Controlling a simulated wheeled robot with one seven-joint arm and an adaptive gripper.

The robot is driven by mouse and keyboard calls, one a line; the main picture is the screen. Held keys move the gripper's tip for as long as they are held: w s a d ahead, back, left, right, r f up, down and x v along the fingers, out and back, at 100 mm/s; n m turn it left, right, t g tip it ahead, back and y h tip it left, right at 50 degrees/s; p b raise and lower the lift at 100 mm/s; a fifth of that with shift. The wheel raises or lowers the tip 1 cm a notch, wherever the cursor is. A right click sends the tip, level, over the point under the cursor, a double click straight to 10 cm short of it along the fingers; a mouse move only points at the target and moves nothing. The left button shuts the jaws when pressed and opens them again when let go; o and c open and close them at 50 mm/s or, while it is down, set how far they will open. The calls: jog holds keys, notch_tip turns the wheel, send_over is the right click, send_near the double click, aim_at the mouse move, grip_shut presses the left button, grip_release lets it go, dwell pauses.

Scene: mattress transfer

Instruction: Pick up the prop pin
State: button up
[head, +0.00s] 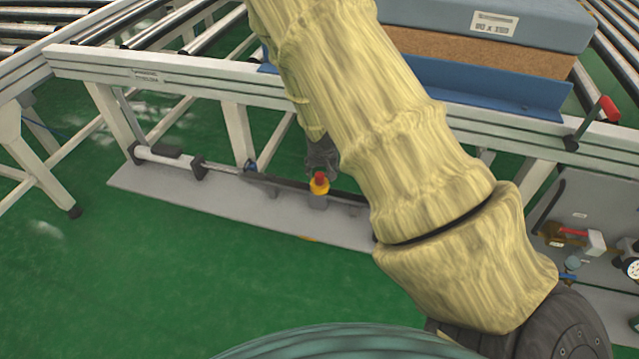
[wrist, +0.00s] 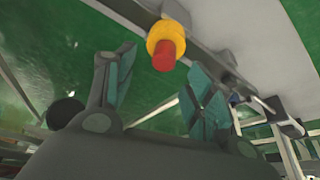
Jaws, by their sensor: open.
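The prop pin (head: 319,184), which I take to be the yellow collar with a red tip, stands on a small grey block on the low plate under the conveyor frame. It also shows in the wrist view (wrist: 165,46), beyond and roughly between my fingertips. My gripper (head: 321,156) is just above the pin in the head view, partly hidden by my arm. In the wrist view my gripper (wrist: 160,76) has its two teal-padded fingers spread wide, with nothing held between them. The exact gap to the pin is hard to tell.
The grey base plate (head: 145,185) carries a rod and brackets. The white conveyor frame (head: 200,73) runs above. A blue-grey mattress block (head: 560,22) lies on top. A red-handled lever (head: 608,108) and a panel with gauges (head: 590,215) are at right. Green floor is clear in front.

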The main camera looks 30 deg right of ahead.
aim_at(319, 175)
jog(key=shift+w+a+b+x, duration=0.15)
jog(key=shift+b+x, duration=0.2)
jog(key=shift+x, duration=1.15)
jog(key=shift+w+a+b+x, duration=0.1)
jog(key=shift+b+x, duration=0.2)
jog(key=shift+x, duration=1.2)
grip_shut()
